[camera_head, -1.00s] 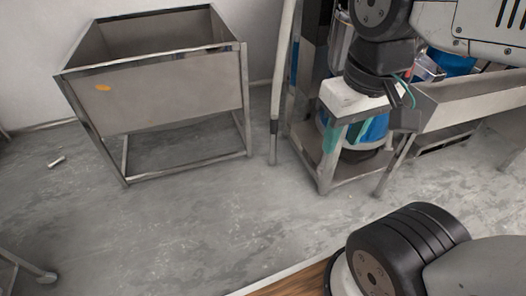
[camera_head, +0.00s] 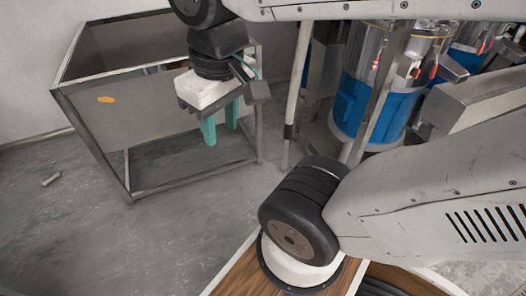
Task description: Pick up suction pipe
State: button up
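A long pale pipe (camera_head: 298,82), which looks like the suction pipe, stands nearly upright beside the metal bin in the head view. Its lower end is darker and reaches down toward the floor. My gripper (camera_head: 221,124) hangs in front of the bin, to the left of the pipe and apart from it. Its two teal fingers point down with a gap between them, and nothing shows between them. My arm crosses the picture at the top and hides the upper end of the pipe.
An open metal bin (camera_head: 120,97) on a frame stands at the left. Blue and clear machines (camera_head: 366,105) and a grey metal trough (camera_head: 478,97) stand at the right. A small cylinder (camera_head: 51,179) lies on the floor. The floor at the lower left is clear.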

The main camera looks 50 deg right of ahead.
aim_at(288, 123)
jog(key=z, duration=0.05)
jog(key=i, duration=0.75)
jog(key=z, duration=0.9)
jog(key=i, duration=0.65)
jog(key=z, duration=1)
jog(key=i, duration=0.2)
jog(key=z, duration=0.25)
